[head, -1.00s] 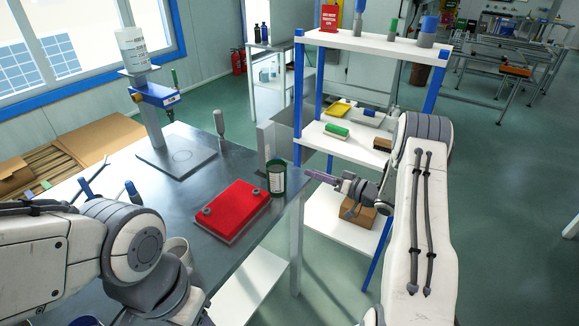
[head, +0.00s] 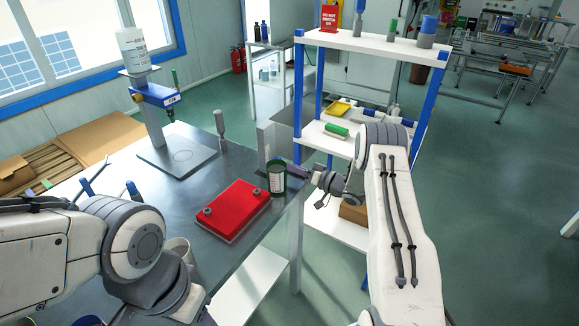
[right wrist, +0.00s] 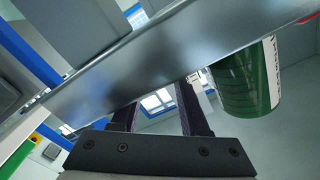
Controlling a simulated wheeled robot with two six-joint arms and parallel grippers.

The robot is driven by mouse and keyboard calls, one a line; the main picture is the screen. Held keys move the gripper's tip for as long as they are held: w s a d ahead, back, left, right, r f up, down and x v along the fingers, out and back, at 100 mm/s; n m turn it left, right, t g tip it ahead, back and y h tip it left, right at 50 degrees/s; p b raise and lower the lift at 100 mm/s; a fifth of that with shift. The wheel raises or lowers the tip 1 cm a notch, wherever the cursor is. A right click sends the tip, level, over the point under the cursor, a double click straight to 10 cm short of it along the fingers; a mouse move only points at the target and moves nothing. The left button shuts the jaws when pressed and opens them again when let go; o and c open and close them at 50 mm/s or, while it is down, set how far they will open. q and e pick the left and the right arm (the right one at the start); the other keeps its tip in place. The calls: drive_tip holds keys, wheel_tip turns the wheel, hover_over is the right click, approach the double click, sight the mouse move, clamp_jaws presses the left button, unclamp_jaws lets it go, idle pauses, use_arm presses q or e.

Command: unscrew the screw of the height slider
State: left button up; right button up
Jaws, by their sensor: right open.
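A post stand on the metal table carries a blue slider bracket (head: 155,95) with a small orange-yellow part at its left side. My left gripper is out of view.
A red pad (head: 237,207) with knobs lies at the table's front. A grey upright block (head: 265,145) and a grey-handled tool (head: 220,128) stand behind it. A white shelf with blue posts (head: 308,130) stands right of the table. The table between pad and stand is clear.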

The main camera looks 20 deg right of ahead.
clamp_jaws()
drive_tip(key=n+b, duration=0.2)
drive_tip(key=n, duration=0.1)
drive_tip(key=shift+f+n+b, duration=0.15)
drive_tip(key=shift+n+b, duration=0.25)
drive_tip(key=n+b, duration=0.3)
drive_tip(key=n, duration=0.1)
drive_tip(key=shift+a+n, duration=0.1)
drive_tip(key=shift+n, duration=0.2)
drive_tip(key=n+b, duration=0.4)
drive_tip(key=n, duration=0.1)
drive_tip(key=shift+s+b, duration=0.1)
drive_tip(key=shift+b, duration=0.25)
drive_tip(key=shift+n+b, duration=1.15)
drive_tip(key=shift+n, duration=0.15)
